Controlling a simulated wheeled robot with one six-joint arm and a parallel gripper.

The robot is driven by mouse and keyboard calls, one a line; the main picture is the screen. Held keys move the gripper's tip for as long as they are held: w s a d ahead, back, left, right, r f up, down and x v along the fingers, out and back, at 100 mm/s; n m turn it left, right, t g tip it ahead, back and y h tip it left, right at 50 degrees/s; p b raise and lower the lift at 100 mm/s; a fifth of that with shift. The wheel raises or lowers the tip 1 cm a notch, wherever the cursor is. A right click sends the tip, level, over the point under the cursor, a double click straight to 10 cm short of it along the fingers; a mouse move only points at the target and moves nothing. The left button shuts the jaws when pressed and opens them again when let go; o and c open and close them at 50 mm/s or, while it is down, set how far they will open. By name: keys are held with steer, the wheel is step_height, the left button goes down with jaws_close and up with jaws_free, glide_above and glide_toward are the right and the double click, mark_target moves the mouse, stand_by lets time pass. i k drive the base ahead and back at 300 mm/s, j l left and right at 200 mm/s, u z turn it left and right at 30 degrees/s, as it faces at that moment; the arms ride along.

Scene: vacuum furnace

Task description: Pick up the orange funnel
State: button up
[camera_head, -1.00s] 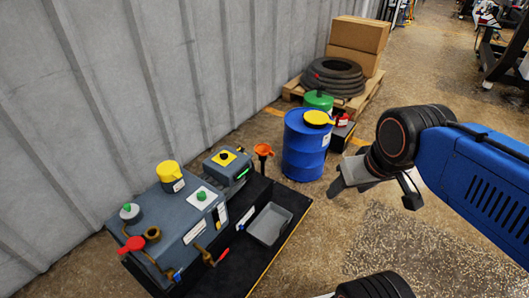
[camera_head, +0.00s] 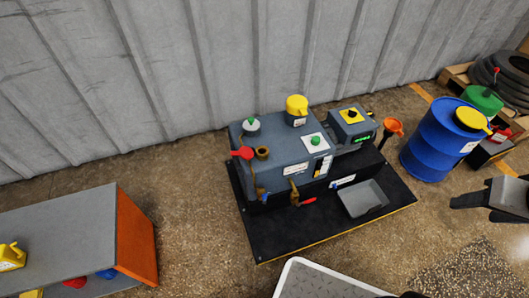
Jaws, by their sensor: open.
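The orange funnel (camera_head: 393,126) stands upright at the right end of the grey pump unit, between it and the blue drum. Its lower stem goes down by the black base, and how it is held there is too small to tell. My gripper (camera_head: 462,202) is at the right edge, open and empty, its fingers pointing left. In the picture it lies to the right of and below the funnel, clearly apart from it. Part of my gripper is cut off by the frame edge.
The grey pump unit (camera_head: 275,160) sits on a black base (camera_head: 273,239) with a grey tray (camera_head: 363,198). The blue drum (camera_head: 432,145) stands close right of the funnel. A corrugated wall (camera_head: 200,75) runs behind. A grey-topped cabinet (camera_head: 75,232) is at left.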

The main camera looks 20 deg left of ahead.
mark_target(392, 125)
steer(key=i+l+u, duration=0.1)
steer(key=u, duration=0.35)
steer(key=i+l+u, duration=0.1)
steer(key=l+u, duration=0.2)
steer(key=u, duration=0.2)
steer(key=i+l+u, duration=0.2)
steer(key=l, duration=0.85)
steer(key=l+u, duration=0.2)
steer(key=l, duration=0.85)
